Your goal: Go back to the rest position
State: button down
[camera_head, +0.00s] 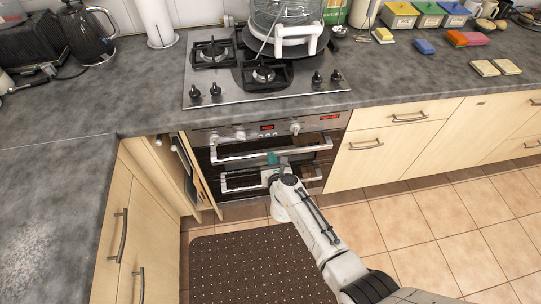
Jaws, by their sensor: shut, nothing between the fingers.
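My gripper (274,159) is low in front of the oven (240,133), near the middle of the picture. It is small in view, shut and empty, with a teal part at its tip. It overlaps the oven's front between the upper handle (250,154) and the lower handle (240,188); I cannot tell whether it touches the oven. My pale arm reaches to it from the bottom right.
A narrow cabinet door (203,178) stands open left of the oven. A brown dotted mat (245,265) lies on the tiled floor (440,235), which is clear at right. The counter (410,80) holds the hob (260,90), a kettle (88,35), sponges and coloured boxes.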

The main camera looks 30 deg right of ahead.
jog(key=s+a+r+p, duration=0.1)
jog(key=s+r+p, duration=0.2)
jog(key=s+r, duration=0.2)
jog(key=shift+a, duration=0.35)
